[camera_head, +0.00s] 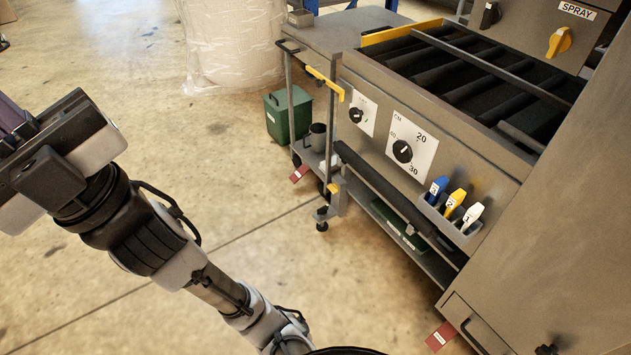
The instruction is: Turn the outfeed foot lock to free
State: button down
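No part in view is labelled as the outfeed foot lock, so I cannot tell for sure which it is. Low on the grey machine's near leg is a small yellow piece (333,188), just above a dark foot (322,226) on the floor. A red tag (300,173) hangs low beside the left cart, and another red tag (440,336) is low at the right. My gripper (22,165) is at the left edge, partly cut off, well away from the machine. Its fingers cannot be made out clearly.
The machine front carries a large black dial (402,151), a smaller knob (356,115) and a holder with blue, yellow and white handles (453,206). A green bin (288,114) and a wrapped white roll (233,40) stand behind. The floor between my arm and the machine is clear.

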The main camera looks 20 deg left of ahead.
aim_at(333, 188)
jog(key=i+j+u, duration=0.1)
jog(key=i+j, duration=0.35)
jog(key=j, duration=0.15)
jog(key=i+j+z, duration=0.15)
jog(key=j, duration=0.2)
jog(key=j+z, duration=0.1)
jog(key=j, duration=0.25)
